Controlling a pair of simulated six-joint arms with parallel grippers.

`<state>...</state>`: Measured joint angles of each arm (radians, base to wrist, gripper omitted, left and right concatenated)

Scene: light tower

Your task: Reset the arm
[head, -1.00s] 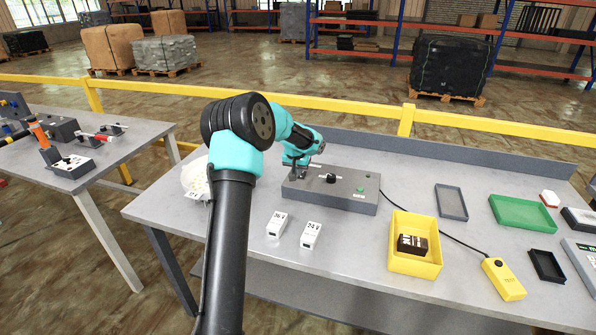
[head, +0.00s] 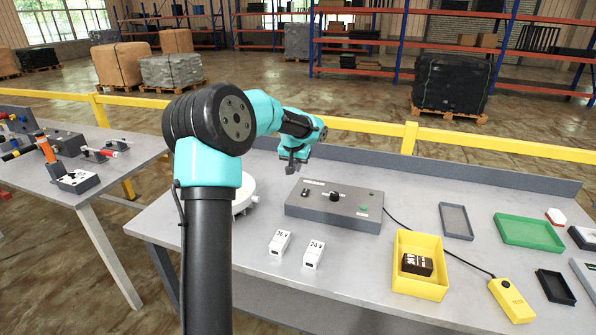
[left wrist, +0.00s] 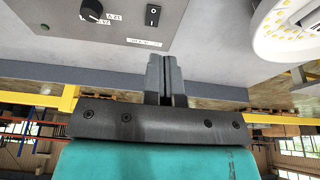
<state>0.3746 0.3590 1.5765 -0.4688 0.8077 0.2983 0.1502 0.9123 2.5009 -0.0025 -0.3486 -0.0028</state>
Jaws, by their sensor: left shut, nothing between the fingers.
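My left gripper (head: 291,168) is shut and empty. It hangs above the table just behind the left end of the grey control box (head: 330,212). In the left wrist view its fingers (left wrist: 166,75) are together, and the control box (left wrist: 60,22) with its black knob and rocker switch shows at the top left. A white round lamp part (left wrist: 284,32) shows at the top right there; in the head view this part (head: 246,196) is half hidden behind my left arm. My right gripper is in neither view.
Two white blocks (head: 280,242) (head: 313,254) stand in front of the box. To the right are a yellow bin (head: 432,284) holding a black item, a grey tray (head: 456,221), a green tray (head: 528,232) and a yellow tester (head: 511,299) on a cable. A side table (head: 100,185) stands left.

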